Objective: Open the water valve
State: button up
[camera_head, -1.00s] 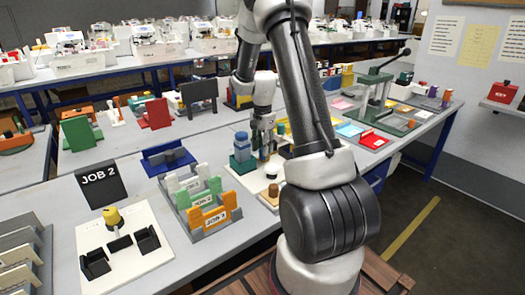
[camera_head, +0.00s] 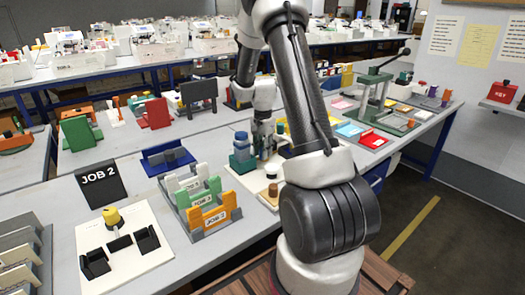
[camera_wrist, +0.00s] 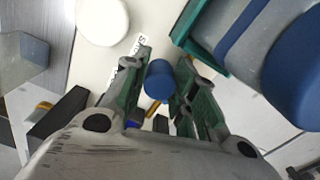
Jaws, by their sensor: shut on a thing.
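In the wrist view my gripper (camera_wrist: 165,65) has its green fingers closed on either side of a small blue cylindrical knob (camera_wrist: 159,82). A short yellow piece (camera_wrist: 154,108) shows just below the knob. I cannot tell for certain whether this knob is the water valve's handle. A large blue-capped bottle (camera_wrist: 303,55) stands to the right, by a teal holder (camera_wrist: 195,28). In the head view my gripper (camera_head: 262,145) points down beside the blue bottle (camera_head: 241,143), over a pale board (camera_head: 245,184); the knob is too small to make out there.
A white round piece (camera_wrist: 103,20) stands left of the fingers. In the head view, a rack of coloured JOB 2 cards (camera_head: 207,208) stands in front and a wooden-coloured cylinder (camera_head: 273,190) sits nearby. A green press (camera_head: 377,95) stands at the right.

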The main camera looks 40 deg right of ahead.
jog(key=n, duration=0.1)
jog(key=d+n, duration=0.1)
jog(key=n, duration=0.1)
jog(key=s+n, duration=0.1)
jog(key=shift+d, duration=0.3)
jog(key=n, duration=0.1)
jog(key=d+n, duration=0.1)
jog(key=n, duration=0.3)
jog(key=shift+s+d, duration=0.15)
jog(key=shift+d, duration=0.2)
jog(key=n, duration=0.1)
jog(key=d+n, duration=0.1)
jog(key=n, duration=0.2)
jog(key=shift+w+d, duration=0.2)
jog(key=shift+d, duration=0.2)
jog(key=shift+w+d+n, duration=0.25)
jog(key=shift+d+n, duration=0.1)
jog(key=shift+n, duration=0.8)
jog(key=shift+w+d+n, duration=0.2)
jog(key=shift+d+n, duration=0.1)
jog(key=shift+n, duration=0.85)
jog(key=o, duration=0.7)
jog(key=shift+d, duration=0.1)
jog(key=shift+o, duration=0.2)
jog(key=shift+r, duration=0.1)
